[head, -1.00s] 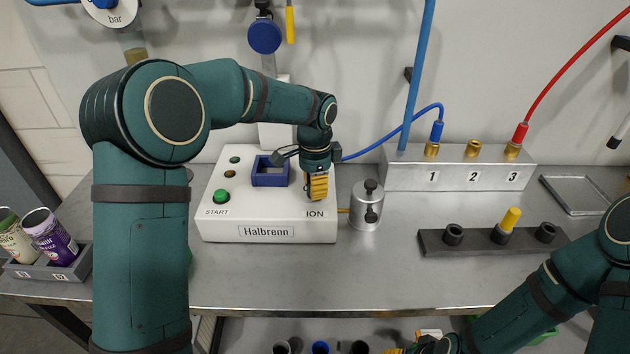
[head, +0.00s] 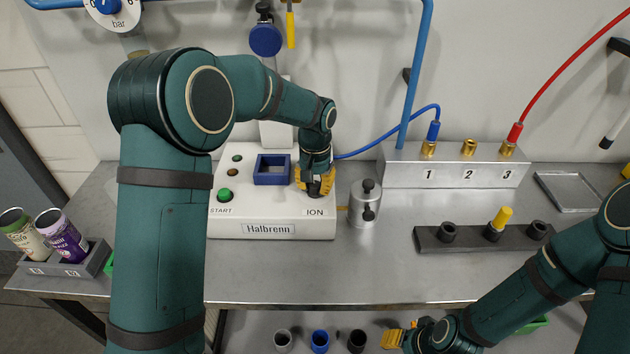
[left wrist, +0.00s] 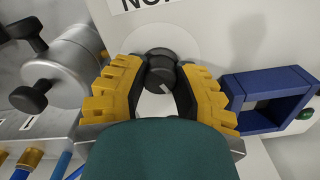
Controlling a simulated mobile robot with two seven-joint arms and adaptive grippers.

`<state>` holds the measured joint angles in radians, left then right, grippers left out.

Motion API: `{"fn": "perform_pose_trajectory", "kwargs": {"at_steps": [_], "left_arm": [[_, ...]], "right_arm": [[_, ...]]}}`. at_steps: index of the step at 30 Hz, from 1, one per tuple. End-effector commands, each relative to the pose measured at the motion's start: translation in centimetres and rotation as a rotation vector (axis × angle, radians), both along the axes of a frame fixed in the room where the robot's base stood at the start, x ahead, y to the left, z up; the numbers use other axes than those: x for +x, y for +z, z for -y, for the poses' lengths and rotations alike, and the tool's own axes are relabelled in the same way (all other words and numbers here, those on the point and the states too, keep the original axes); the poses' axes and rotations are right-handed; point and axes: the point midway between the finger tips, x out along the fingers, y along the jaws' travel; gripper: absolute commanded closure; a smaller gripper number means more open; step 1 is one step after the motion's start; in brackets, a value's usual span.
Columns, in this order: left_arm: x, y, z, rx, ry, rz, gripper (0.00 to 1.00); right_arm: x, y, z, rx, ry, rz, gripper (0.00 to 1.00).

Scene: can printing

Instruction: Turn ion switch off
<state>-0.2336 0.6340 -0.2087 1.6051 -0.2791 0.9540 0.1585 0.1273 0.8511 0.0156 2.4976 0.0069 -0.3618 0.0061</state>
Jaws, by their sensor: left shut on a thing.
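The ion switch is a black round knob (left wrist: 160,72) with a white mark, on the white Halbrenn box (head: 222,220) above the printed ION label. In the head view my left gripper (head: 315,190) covers the switch. In the left wrist view my left gripper (left wrist: 160,85) has its yellow fingers on both sides of the knob, shut on it. My right gripper (head: 393,340) is low at the front, below the table edge; its finger gap is too small to tell.
A blue square holder (head: 272,181) and green START button (head: 224,195) are left of the left gripper. A metal cylinder with black knobs (head: 364,212) stands close to its right. A numbered grey block (head: 450,180) is further right. The front table middle is clear.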

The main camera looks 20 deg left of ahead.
Motion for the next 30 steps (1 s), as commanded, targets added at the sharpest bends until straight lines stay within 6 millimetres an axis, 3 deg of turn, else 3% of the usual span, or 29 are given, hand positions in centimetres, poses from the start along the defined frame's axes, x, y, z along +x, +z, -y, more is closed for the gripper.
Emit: {"fn": "perform_pose_trajectory", "kwargs": {"at_steps": [13, 30], "left_arm": [[-0.07, -0.05, -0.01, 0.0, 0.293, -0.003, 1.0], [-0.08, -0.15, 0.0, 0.0, 0.368, -0.003, 1.0]], "right_arm": [[0.36, 1.07, 0.07, -0.002, -0.006, 0.008, 0.53], [0.44, 1.25, 0.08, -0.002, -0.007, 0.01, 0.53]]}}
